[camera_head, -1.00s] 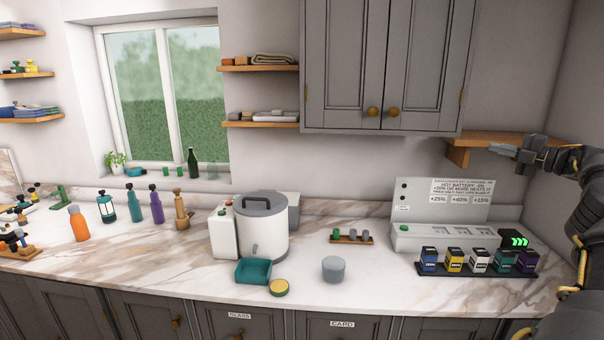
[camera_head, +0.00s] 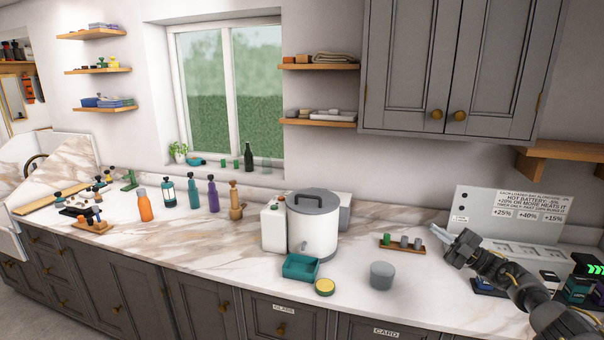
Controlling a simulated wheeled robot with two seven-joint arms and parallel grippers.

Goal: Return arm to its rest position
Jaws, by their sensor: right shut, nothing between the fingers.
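My right gripper (camera_head: 443,236) is in the head view at the lower right. It is shut and empty, held in front of the grey charging panel (camera_head: 480,207), its fingertips pointing left toward the small wooden tray. My right arm (camera_head: 520,283) comes in from the lower right corner and hides part of the panel's base and some of the battery blocks. My left gripper does not show.
Several bottles stand left. Grey cabinets (camera_head: 450,65) hang above.

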